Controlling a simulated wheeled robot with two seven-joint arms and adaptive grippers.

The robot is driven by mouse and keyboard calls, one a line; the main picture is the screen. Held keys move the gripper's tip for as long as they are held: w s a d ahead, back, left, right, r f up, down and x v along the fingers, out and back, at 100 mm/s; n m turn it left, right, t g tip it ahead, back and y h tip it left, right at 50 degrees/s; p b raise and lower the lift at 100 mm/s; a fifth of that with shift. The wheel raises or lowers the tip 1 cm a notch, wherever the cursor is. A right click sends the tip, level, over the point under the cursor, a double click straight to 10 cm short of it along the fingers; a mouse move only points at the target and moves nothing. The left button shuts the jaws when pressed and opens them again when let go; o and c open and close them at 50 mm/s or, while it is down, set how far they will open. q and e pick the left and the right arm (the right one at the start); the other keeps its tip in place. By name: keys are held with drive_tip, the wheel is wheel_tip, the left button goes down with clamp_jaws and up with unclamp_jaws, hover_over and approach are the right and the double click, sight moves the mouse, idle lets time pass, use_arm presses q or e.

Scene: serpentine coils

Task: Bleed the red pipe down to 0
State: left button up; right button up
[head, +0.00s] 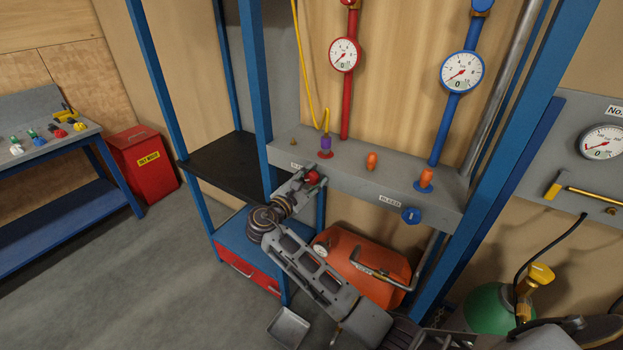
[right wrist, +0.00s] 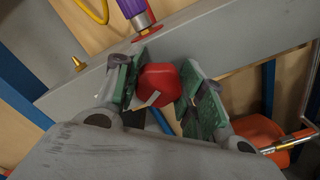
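The red bleed knob (head: 312,177) sits on the front of the grey beam (head: 350,183), below the red pipe (head: 347,105). My right gripper (head: 306,181) reaches it from below. In the right wrist view the red knob (right wrist: 158,85) lies between the two green finger pads (right wrist: 160,90), which appear to touch its sides. The red pipe's gauge (head: 345,54) has its needle at the lower left, near a printed 0. A purple fitting with a red base (head: 325,150) stands at the pipe's side. My left gripper is not in view.
A blue pipe with its gauge (head: 462,71) and a blue bleed knob (head: 411,215) are to the right. Orange caps (head: 371,160) stand on the beam. An orange tank (head: 365,262) lies below. Blue posts (head: 257,70) flank the rack.

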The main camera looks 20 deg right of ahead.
drive_tip(key=c, duration=0.3)
drive_tip(key=shift+c, duration=0.2)
drive_tip(key=shift+f, duration=0.1)
drive_tip(key=shift+f+m+b, duration=0.15)
drive_tip(key=shift+m+b, duration=1.15)
drive_tip(key=shift+m, duration=0.1)
drive_tip(key=shift+s+m+b, duration=0.1)
drive_tip(key=shift+m+b, duration=1.75)
drive_tip(key=shift+m, duration=0.25)
drive_tip(key=o, duration=1)
